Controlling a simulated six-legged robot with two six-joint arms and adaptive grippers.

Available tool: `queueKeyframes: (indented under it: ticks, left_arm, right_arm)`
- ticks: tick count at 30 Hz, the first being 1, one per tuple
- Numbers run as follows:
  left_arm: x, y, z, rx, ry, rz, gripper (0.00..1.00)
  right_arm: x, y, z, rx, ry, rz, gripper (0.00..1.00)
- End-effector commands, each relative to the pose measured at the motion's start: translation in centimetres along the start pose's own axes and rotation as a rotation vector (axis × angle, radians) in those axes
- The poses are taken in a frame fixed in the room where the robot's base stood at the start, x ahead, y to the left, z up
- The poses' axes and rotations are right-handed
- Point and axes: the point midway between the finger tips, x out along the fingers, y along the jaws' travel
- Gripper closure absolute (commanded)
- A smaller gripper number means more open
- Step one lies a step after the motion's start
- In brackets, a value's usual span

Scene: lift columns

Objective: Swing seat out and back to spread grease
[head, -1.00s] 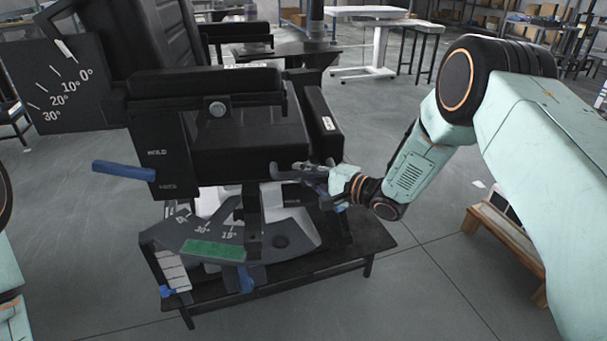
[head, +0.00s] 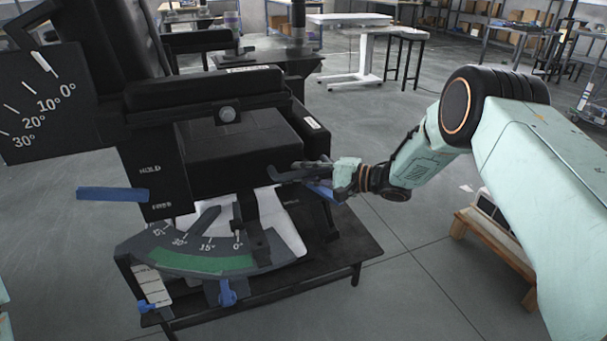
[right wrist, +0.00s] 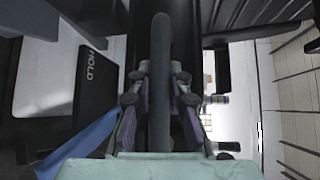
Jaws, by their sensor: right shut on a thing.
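The black seat (head: 235,142) stands on a dark low platform (head: 330,262), with its tall backrest (head: 102,45) at the upper left. A curved grey scale (head: 170,238) with a green band lies under the seat. Its 0° mark shows just left of a dark post (head: 250,228). My right gripper (head: 326,172) is shut on a grey bar handle (head: 292,171) at the seat's right side. The right wrist view shows the bar (right wrist: 160,50) upright between the fingers (right wrist: 160,105). My left gripper is out of the head view.
A blue lever (head: 112,194) sticks out left of the seat near the HOLD label. A tilt scale plate (head: 40,105) is at the left. A wooden stand (head: 500,245) is on the floor at right. White and dark tables stand behind. Floor between is clear.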

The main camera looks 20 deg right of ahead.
Motion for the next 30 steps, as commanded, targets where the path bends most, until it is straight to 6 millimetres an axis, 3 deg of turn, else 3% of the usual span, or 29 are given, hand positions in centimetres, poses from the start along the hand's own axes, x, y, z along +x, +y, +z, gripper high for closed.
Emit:
queueKeyframes:
  ticks: [15, 16, 21, 24, 30]
  left_arm:
    - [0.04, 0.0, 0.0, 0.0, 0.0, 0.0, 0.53]
    - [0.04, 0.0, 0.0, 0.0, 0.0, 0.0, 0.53]
    - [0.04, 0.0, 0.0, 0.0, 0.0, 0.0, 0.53]
    - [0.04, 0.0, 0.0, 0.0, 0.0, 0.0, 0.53]
    - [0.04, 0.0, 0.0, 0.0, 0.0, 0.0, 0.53]
  right_arm:
    - [-0.29, -0.37, -0.67, -0.006, 0.002, -0.005, 1.0]
    - [-0.32, -0.39, -0.71, -0.006, 0.003, -0.005, 0.81]
    - [-0.3, -0.33, -0.65, -0.005, 0.001, -0.004, 0.67]
    - [-0.27, -0.25, -0.56, -0.005, -0.001, -0.003, 0.59]
    - [-0.22, -0.16, -0.46, -0.004, -0.003, -0.001, 0.59]
